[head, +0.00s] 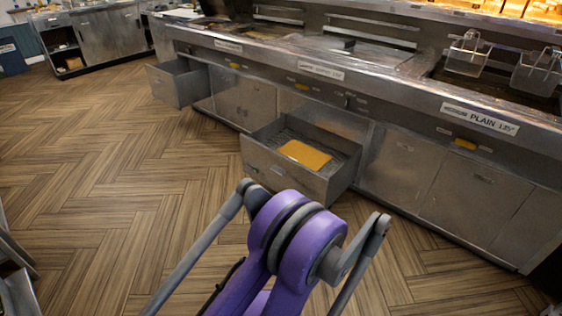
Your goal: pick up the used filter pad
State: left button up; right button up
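A flat orange-yellow pad (305,154), which looks like the used filter pad, lies in an open metal drawer (284,174) low in the frying range. The drawer is pulled out toward me and its floor looks like a rack or grid. A purple and grey arm part of mine stands in the lower middle of the view, in front of the drawer and apart from it. Neither of my grippers can be made out in the head view.
The steel frying range (420,175) runs along the right, with wire baskets (467,54) on top. A second drawer (177,82) stands open farther left. A steel cabinet (108,37) is at the back left. The wood floor (110,170) on the left is clear.

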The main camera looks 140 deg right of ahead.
aim_at(310, 157)
jog(key=z, duration=4.75)
jog(key=k+j, duration=0.05)
